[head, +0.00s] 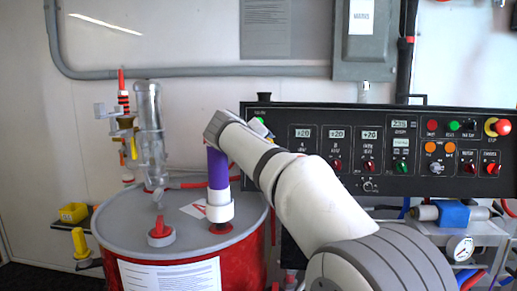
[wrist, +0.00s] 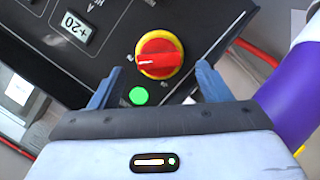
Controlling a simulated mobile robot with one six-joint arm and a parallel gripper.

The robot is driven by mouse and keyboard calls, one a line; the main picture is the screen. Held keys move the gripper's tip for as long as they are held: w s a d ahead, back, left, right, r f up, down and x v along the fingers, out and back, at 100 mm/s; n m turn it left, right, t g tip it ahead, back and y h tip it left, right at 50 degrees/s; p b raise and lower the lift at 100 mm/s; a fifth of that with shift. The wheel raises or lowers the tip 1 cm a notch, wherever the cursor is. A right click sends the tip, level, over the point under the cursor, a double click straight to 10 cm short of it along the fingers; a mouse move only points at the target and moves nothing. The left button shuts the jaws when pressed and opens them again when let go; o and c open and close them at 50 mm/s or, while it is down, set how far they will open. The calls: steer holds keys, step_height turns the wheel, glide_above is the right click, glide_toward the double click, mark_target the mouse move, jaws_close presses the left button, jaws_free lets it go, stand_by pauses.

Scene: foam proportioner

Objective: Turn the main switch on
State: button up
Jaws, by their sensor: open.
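The main switch (wrist: 160,54) is a red rotary knob on a round yellow plate, set in the black control panel (head: 295,118). Its handle lies roughly level in the wrist view, with a pale mark at the left end. My gripper (wrist: 159,68) is open and empty. Its two blue fingers stand apart on either side of the switch in the picture, and I see no contact. A lit green lamp (wrist: 138,95) sits beside the switch, between the fingers. In the head view my arm covers the switch and most of the gripper.
A red drum (head: 180,248) with a grey lid stands at the left, with a purple and white upright part (head: 218,180) close to my arm. A red and yellow stop button (head: 497,127) is at the panel's right end. A grey box (head: 366,40) hangs above.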

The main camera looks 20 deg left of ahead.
steer(key=v, duration=0.5)
steer(key=shift+f, duration=0.1)
steer(key=shift+w+d, duration=0.1)
steer(key=s+d+f+m+g+h+p, duration=0.1)
steer(key=s+d+f+g+p, duration=0.1)
steer(key=d, duration=0.7)
steer(key=s+d+f+m+g+h+p, duration=0.1)
steer(key=s+d+f+m+g+p, duration=0.15)
steer(key=d, duration=0.65)
steer(key=s+d+f+m+g+h+p, duration=0.1)
steer(key=d+f+p, duration=0.15)
steer(key=d, duration=0.65)
steer(key=s+d+f+m+g+p, duration=0.1)
steer(key=s+d+f+g+p, duration=0.1)
steer(key=s+d, duration=0.3)
steer(key=s+d+f+m+g+y+p, duration=0.1)
steer(key=s+d+f, duration=0.3)
steer(key=s, duration=0.7)
steer(key=s+d+f+m+g+y+p, duration=0.1)
steer(key=s+d+f+m+g+p, duration=0.1)
steer(key=s, duration=0.5)
steer(key=d+f+m+p, duration=0.1)
steer(key=d+f+p, duration=0.1)
steer(key=d+f, duration=0.1)
steer(key=shift+s+d+g, duration=0.3)
steer(key=shift+s+g, duration=0.05)
steer(key=shift+s, duration=0.05)
steer(key=shift+m, duration=0.25)
